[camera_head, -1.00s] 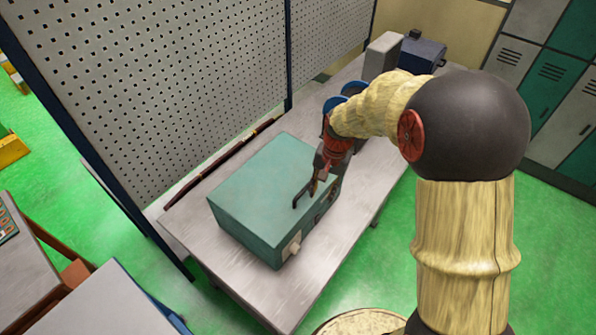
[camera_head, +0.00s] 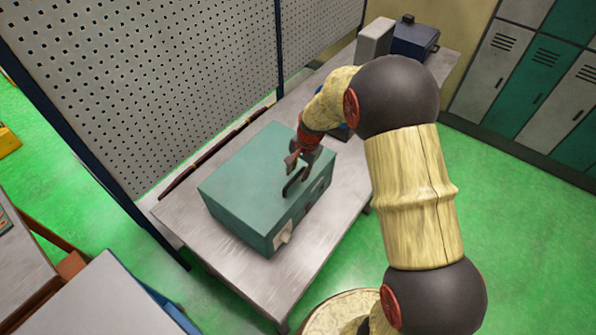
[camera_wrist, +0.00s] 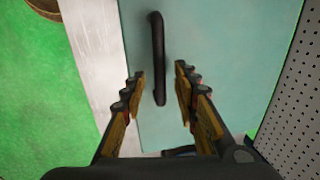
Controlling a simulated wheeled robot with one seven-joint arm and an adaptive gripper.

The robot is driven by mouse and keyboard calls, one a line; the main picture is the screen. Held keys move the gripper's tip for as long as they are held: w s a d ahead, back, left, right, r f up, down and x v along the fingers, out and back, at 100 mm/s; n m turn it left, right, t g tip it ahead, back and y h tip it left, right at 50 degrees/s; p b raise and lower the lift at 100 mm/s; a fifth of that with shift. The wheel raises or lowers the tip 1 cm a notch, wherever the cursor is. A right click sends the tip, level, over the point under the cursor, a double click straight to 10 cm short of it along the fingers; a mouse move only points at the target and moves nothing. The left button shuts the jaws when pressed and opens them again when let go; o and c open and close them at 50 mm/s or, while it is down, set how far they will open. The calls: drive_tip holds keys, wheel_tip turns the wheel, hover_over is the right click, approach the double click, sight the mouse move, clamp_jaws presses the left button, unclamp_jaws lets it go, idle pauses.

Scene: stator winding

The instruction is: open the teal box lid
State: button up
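The teal box (camera_head: 245,180) sits closed on the grey workbench, its flat lid facing up. A dark bar handle (camera_head: 294,184) stands on the lid near its front edge. My gripper (camera_head: 296,160) is just above the lid at the handle's far end. In the wrist view, the handle (camera_wrist: 158,55) runs lengthwise over the teal lid (camera_wrist: 215,50), and its near end lies between the fingertips of my open gripper (camera_wrist: 160,75). The fingers show gaps on both sides of the handle and do not touch it.
The workbench (camera_head: 185,220) has bare room in front of the box. A perforated panel (camera_head: 150,80) stands behind it, with a long dark rod (camera_head: 210,160) along its foot. A grey box (camera_head: 374,40) and a dark blue box (camera_head: 414,40) stand at the far end.

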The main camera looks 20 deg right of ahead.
drive_tip(key=shift+a+f, duration=0.1)
drive_tip(key=shift+f, duration=0.05)
drive_tip(key=shift+c, duration=0.6)
clamp_jaws()
idle(0.4)
